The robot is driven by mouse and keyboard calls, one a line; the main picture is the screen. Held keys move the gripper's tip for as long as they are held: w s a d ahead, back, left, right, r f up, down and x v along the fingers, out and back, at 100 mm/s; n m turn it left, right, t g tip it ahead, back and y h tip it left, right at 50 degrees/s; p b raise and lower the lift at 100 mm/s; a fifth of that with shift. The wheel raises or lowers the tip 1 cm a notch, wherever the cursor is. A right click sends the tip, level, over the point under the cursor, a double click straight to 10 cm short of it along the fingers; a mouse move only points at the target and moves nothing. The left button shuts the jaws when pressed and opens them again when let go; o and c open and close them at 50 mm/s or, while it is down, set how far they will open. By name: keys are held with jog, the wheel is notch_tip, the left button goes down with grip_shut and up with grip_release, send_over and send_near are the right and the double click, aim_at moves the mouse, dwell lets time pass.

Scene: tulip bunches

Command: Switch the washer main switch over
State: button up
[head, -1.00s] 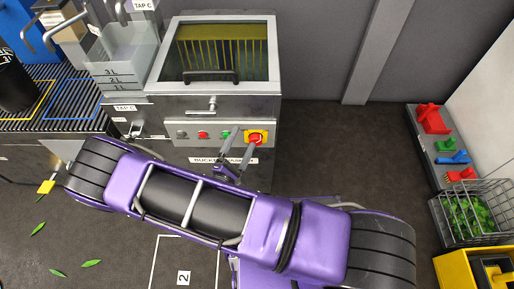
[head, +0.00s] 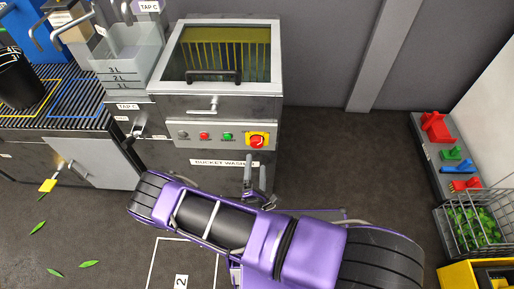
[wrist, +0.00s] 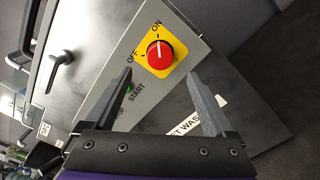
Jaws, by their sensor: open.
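The washer main switch (head: 257,141) is a red rotary knob on a yellow plate at the right end of the bucket washer's (head: 215,104) front panel. In the wrist view the knob (wrist: 160,55) is fully visible, between the ON and OFF labels; its white mark appears to point toward ON. My gripper (head: 256,178) is open and empty, below the panel in the head view. In the wrist view its two fingers (wrist: 160,74) are spread on either side below the knob, with no visible contact.
A row of small buttons (head: 204,136) lies left of the switch. A tap lever (head: 137,129) and graduated tank (head: 128,56) stand at left. Floor right of the washer is clear, up to a rack of coloured parts (head: 435,128) and a wire basket (head: 470,222).

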aim_at(257, 145)
jog(key=w, duration=0.8)
jog(key=shift+w+d+b, duration=0.15)
jog(key=shift+w+b, duration=0.05)
jog(key=shift+b, duration=0.2)
jog(key=c, duration=1.4)
